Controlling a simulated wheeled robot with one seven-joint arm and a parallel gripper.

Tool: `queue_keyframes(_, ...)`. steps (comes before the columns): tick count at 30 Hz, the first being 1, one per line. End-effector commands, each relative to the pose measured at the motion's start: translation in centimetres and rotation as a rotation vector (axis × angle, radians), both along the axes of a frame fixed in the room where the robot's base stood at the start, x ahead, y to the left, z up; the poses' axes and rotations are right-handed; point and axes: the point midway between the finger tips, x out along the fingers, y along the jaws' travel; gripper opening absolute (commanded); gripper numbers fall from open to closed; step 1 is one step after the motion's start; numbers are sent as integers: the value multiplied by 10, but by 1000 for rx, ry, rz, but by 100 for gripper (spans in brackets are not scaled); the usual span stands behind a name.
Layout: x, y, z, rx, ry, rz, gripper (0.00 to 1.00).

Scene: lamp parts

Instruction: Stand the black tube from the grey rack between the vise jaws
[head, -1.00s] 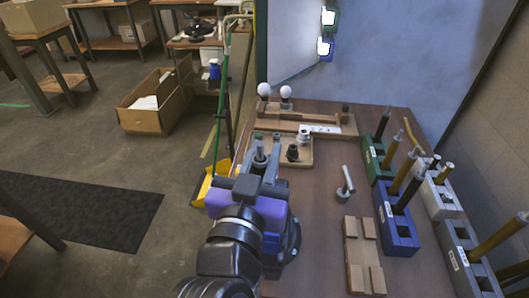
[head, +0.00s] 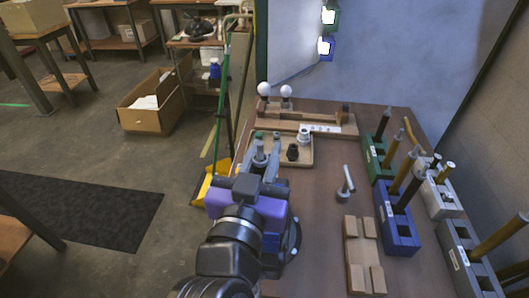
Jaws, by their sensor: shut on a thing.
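My gripper (head: 262,157) is over the left part of the bench, just in front of the shallow tray. Its fingers are shut on a dark grey tube (head: 260,146), of which only the upper end shows between them. Its lower part is hidden behind my gripper, so I cannot tell whether it touches anything. The light grey rack (head: 440,205) stands at the right with dark and brown tubes in it. A darker grey rack (head: 466,255) stands nearer, with yellow-brown tubes. I cannot clearly make out the vise jaws; my arm covers that part of the bench.
The tray (head: 308,160) holds a black part (head: 293,152) and a white one (head: 304,135). A blue rack (head: 402,240) and a green rack (head: 376,165) stand at the right. A metal handled piece (head: 345,185) and a wooden block fixture (head: 362,255) stand mid-bench.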

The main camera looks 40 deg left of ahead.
Motion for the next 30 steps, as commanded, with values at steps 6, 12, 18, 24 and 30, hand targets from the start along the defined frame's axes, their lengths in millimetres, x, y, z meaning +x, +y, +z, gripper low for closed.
queue_keyframes(6,0,0,-3,0,-1,0,0)
queue_keyframes(12,0,0,-6,0,-1,0,0)
queue_keyframes(18,0,0,-8,0,-1,0,0)
queue_keyframes(24,0,0,-10,0,-1,0,29)
queue_keyframes(30,0,0,-9,0,-1,0,47)
